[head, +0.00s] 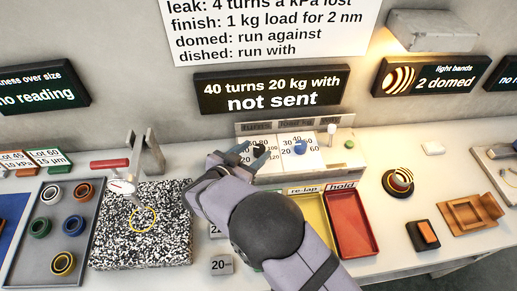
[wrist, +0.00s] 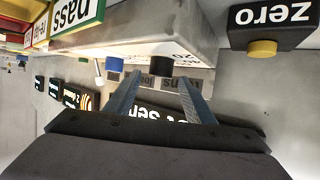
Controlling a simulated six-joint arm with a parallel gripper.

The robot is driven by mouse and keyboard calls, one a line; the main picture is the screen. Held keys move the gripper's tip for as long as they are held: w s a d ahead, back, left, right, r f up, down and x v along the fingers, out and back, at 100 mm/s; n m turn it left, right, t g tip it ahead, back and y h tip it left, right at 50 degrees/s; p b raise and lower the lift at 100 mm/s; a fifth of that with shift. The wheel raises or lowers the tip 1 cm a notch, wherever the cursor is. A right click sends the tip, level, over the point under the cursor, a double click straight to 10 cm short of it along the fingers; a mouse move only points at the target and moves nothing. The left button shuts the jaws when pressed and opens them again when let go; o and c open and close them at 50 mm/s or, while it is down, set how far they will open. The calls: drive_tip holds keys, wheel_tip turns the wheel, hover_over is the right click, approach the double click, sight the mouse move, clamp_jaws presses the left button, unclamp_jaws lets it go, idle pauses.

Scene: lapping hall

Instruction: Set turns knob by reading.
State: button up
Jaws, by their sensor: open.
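The black turns knob (head: 260,149) is on the white sloped panel, on a dial whose visible numbers include 80, 100 and 120. My gripper (head: 255,155) is open at this knob and partly hides its dial. In the wrist view the black knob (wrist: 161,66) shows between the two open fingertips (wrist: 159,79); contact cannot be told. The blue load knob (head: 300,147) is to the right; it also shows in the wrist view (wrist: 115,64). The light bands display (head: 432,78) reads "2 domed".
The wall sheet (head: 265,28) reads "leak: 4 turns a kPa lost" and "domed: run against". A white lever (head: 331,133) and green button (head: 349,145) are right of the knobs. The yellow tray (head: 312,222) and red hold tray (head: 352,222) are in front. A speckled plate (head: 140,240) lies left.

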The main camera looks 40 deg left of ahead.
drive_tip(key=shift+v, duration=1.65)
